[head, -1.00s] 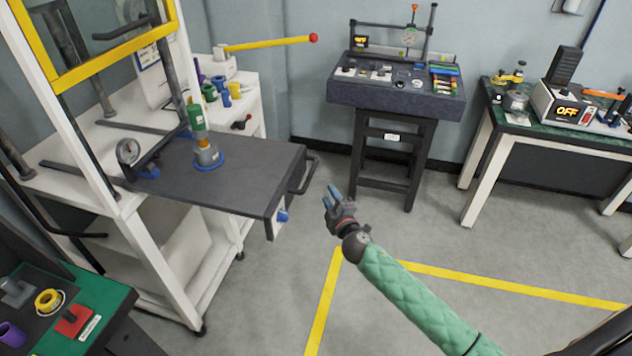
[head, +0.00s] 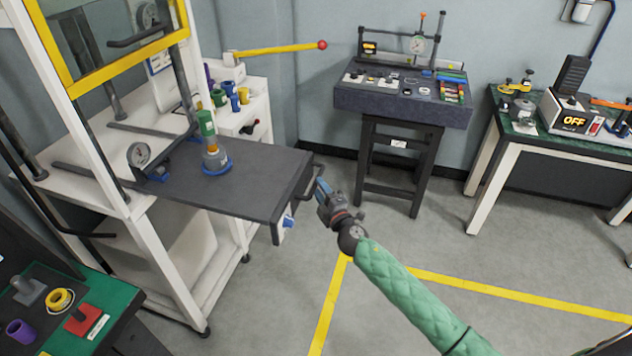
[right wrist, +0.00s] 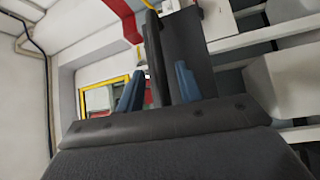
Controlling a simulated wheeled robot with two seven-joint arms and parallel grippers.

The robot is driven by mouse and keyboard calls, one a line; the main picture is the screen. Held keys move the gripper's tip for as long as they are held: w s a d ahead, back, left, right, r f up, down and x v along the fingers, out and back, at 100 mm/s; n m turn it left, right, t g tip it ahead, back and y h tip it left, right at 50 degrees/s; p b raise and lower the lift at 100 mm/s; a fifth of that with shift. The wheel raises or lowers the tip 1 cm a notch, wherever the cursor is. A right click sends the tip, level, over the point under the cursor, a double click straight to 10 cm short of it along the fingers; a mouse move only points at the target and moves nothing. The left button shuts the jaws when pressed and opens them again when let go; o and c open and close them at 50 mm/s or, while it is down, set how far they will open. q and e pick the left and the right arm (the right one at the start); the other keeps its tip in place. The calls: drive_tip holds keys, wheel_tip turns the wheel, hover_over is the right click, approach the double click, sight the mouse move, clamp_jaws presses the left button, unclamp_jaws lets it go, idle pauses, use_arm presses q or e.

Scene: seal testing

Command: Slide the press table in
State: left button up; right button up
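The press table (head: 250,186) is a dark flat plate sticking out to the right from the white press frame (head: 152,232). A dark bar handle (head: 312,184) is on its right end. My right gripper (head: 322,190) is at the handle. In the right wrist view its blue fingers (right wrist: 158,88) are apart, with a dark bar, seemingly the handle, between them; I cannot tell whether they touch it. My left gripper is not in view.
A yellow lever (head: 275,49) with a red knob reaches out behind the table. A pressure gauge (head: 139,155) is at the table's inner end. A dark bench (head: 402,101) stands behind, and a green-topped bench (head: 83,309) is at lower left. Floor right of the press is open.

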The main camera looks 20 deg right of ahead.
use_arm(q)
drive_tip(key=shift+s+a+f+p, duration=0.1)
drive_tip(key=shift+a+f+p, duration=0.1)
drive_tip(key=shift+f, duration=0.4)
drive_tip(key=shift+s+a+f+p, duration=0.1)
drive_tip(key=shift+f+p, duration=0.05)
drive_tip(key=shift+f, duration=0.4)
use_arm(e)
drive_tip(key=shift+x, duration=1.55)
clamp_jaws()
